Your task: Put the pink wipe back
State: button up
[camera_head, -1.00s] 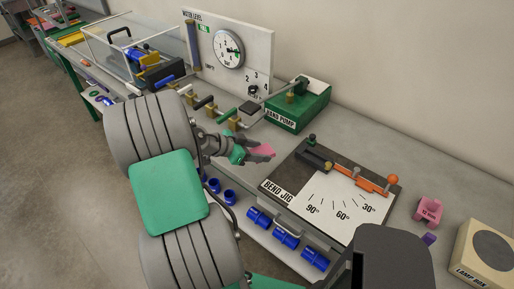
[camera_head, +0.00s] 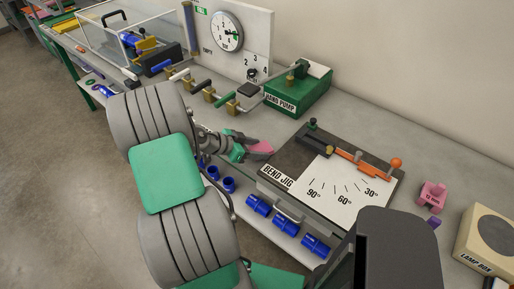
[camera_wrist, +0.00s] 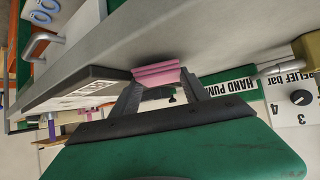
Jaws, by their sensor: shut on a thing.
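My gripper (camera_head: 246,149) is shut on the pink wipe (camera_head: 262,147), a flat pink piece that sticks out past the fingertips. In the wrist view the wipe (camera_wrist: 156,72) lies across both dark fingers, beside the bench edge. In the head view it shows over the front part of the grey bench, just left of the bend jig (camera_head: 335,192). I cannot tell whether it touches the bench. My arm hides part of the bench front.
The green hand pump (camera_head: 298,95) stands behind the gripper, with valves (camera_head: 208,95) and a gauge panel (camera_head: 262,45) to its left. Right of the jig are a pink block (camera_head: 432,195) and the lamp box (camera_head: 490,238). Blue fittings (camera_head: 285,221) sit below the bench top.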

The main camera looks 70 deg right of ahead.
jog(key=shift+f+b, duration=0.55)
jog(key=shift+b, duration=0.05)
jog(key=shift+a+f, duration=0.1)
jog(key=shift+f, duration=0.2)
